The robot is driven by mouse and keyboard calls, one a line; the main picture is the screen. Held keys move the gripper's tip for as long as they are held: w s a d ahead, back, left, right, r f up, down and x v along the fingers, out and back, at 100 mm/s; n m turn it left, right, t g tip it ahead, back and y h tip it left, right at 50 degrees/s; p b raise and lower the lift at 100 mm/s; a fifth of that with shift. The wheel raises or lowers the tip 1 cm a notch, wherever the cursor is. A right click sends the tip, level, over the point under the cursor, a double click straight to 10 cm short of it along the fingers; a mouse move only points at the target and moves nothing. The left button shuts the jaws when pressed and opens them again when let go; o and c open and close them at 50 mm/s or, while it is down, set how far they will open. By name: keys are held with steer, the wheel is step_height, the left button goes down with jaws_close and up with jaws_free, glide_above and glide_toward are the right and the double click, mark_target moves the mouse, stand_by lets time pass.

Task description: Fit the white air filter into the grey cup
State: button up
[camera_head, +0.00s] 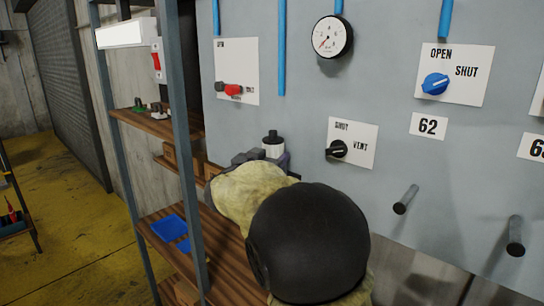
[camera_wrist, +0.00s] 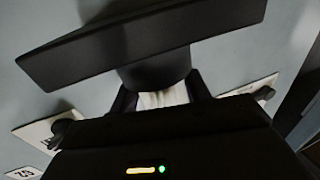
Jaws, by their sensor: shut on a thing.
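The white air filter (camera_head: 273,151) shows in the head view as a short white cylinder with a dark top, close to the grey wall panel. In the wrist view a ribbed white strip of it (camera_wrist: 163,98) shows between the dark fingers. My gripper (camera_wrist: 160,100) is shut on it. Beyond the strip, a dark round body (camera_wrist: 155,72) joins a wide dark bar (camera_wrist: 140,42). I cannot tell whether these belong to the filter or to the cup. I cannot make out the grey cup for certain in the head view; my arm covers much of the area below the filter.
The panel carries a gauge (camera_head: 332,37), a red-handled valve (camera_head: 232,90), a black vent knob (camera_head: 337,149) and a blue knob (camera_head: 435,84). Two dark pegs (camera_head: 405,199) (camera_head: 515,237) stick out at lower right.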

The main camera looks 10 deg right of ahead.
steer(key=o, duration=1)
steer(key=shift+f, duration=0.1)
steer(key=shift+r, duration=0.45)
steer(key=b+v, duration=0.6)
steer(key=v, duration=0.6)
steer(key=shift+d, duration=0.1)
